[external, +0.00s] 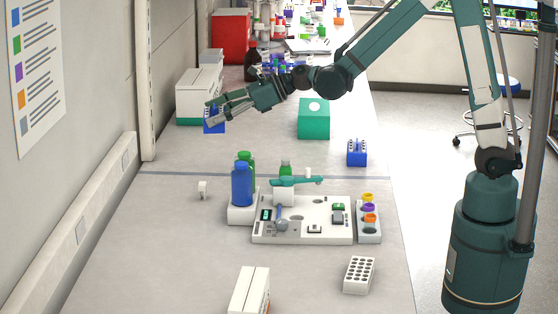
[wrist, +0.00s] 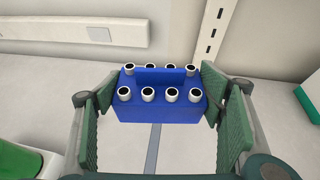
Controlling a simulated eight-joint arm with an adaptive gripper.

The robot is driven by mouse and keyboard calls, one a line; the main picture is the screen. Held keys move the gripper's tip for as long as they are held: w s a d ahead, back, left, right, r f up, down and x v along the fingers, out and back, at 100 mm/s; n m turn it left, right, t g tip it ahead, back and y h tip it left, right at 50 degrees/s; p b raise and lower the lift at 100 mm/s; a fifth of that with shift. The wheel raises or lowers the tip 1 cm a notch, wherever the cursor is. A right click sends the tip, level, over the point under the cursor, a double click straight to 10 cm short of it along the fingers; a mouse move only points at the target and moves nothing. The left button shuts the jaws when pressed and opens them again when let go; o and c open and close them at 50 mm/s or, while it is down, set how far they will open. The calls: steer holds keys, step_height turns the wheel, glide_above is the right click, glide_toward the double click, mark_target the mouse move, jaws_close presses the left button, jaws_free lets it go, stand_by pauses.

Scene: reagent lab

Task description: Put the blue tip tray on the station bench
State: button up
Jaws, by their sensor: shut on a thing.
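My gripper (external: 212,113) is shut on a blue tip tray (wrist: 160,108), with a green finger pad at each side of it. In the wrist view the tray sits upright between the fingers (wrist: 162,103), with two rows of white-rimmed tips and a raised blue bar between them. In the external view the held tray (external: 214,126) is at the left, in front of a white box, and appears to be off the surface. The grey bench (external: 160,230) runs beneath, crossed by a dark line (external: 330,176). The fingers partly hide the tray.
Another blue rack (external: 357,153) stands at the bench's right side, near a green box (external: 314,118). A white instrument station (external: 302,220) with blue and green bottles (external: 242,185) stands nearer. A white rack (external: 359,274) is in front. The left bench area is mostly clear.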

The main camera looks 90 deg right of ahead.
steer(key=w+a+n+g+y, duration=0.15)
steer(key=a+n+y, duration=0.3)
steer(key=a, duration=2.75)
steer(key=s+a+n+g+y, duration=0.1)
steer(key=s+a+n+y, duration=0.15)
steer(key=a, duration=1.15)
steer(key=s+a+n+g+y, duration=0.1)
steer(key=s+a, duration=0.3)
steer(key=a, duration=0.9)
steer(key=shift+w+f+b, duration=0.2)
steer(key=shift+f+b, duration=0.1)
steer(key=shift+f, duration=2.2)
steer(key=shift+d+f+b, duration=0.1)
steer(key=shift+f+b, duration=0.6)
steer(key=shift+f, duration=2.45)
steer(key=shift+f+b, duration=0.45)
steer(key=shift+f, duration=1.4)
